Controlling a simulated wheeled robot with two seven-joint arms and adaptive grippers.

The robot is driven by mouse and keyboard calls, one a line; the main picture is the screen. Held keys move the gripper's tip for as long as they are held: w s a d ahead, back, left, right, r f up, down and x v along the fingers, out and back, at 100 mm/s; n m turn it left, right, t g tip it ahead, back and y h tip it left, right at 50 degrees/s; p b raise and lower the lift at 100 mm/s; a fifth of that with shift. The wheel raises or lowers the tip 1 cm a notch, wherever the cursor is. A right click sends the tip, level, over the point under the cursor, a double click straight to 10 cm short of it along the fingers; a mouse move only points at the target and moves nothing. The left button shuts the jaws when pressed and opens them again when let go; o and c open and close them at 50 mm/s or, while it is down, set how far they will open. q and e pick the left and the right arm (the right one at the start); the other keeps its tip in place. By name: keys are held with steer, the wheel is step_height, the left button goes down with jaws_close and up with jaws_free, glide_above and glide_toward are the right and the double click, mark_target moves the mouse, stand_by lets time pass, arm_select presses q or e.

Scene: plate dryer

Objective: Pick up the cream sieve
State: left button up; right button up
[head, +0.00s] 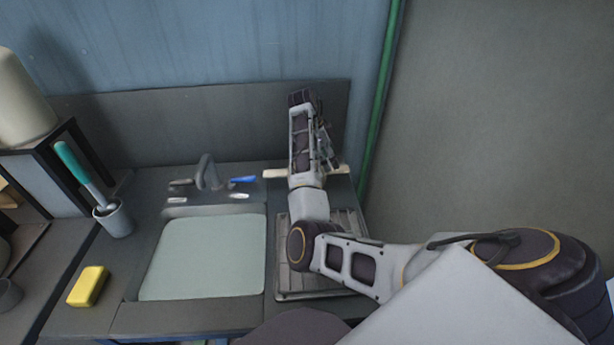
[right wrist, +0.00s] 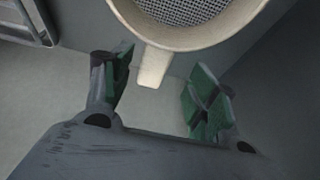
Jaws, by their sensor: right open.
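The cream sieve shows in the right wrist view (right wrist: 190,30) as a round rim around grey mesh, cut off by the top edge. Its short cream tab (right wrist: 152,66) points into the gap between my right fingers. My right gripper (right wrist: 160,85) is open, with green pads on both sides of the tab and clear space to each. In the head view, cream ends (head: 275,173) stick out on both sides of my right arm. The arm hides the middle there. My right gripper (head: 328,150) is partly hidden by its own arm. My left gripper is not in view.
A sink (head: 205,255) with a tap (head: 207,172) lies left of my arm. A ribbed drying tray (head: 345,222) lies under the arm. A yellow sponge (head: 88,286) and a grey cup (head: 114,219) with a teal-handled brush stand at the left. A wall closes the back.

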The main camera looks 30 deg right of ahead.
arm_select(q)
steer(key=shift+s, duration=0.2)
arm_select(e)
steer(key=shift+f, duration=0.1)
steer(key=shift+s+d+f, duration=0.15)
steer(key=shift+s+f, duration=0.1)
steer(key=shift+f, duration=0.3)
steer(key=x, duration=0.2)
steer(key=shift+s+f, duration=0.25)
steer(key=shift+f, duration=0.1)
steer(key=shift+s+d+f, duration=0.1)
steer(key=shift+d+f, duration=0.15)
steer(key=shift+f, duration=0.35)
steer(key=c, duration=0.7)
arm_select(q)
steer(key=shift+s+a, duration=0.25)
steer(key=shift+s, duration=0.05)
arm_select(e)
steer(key=c, duration=0.4)
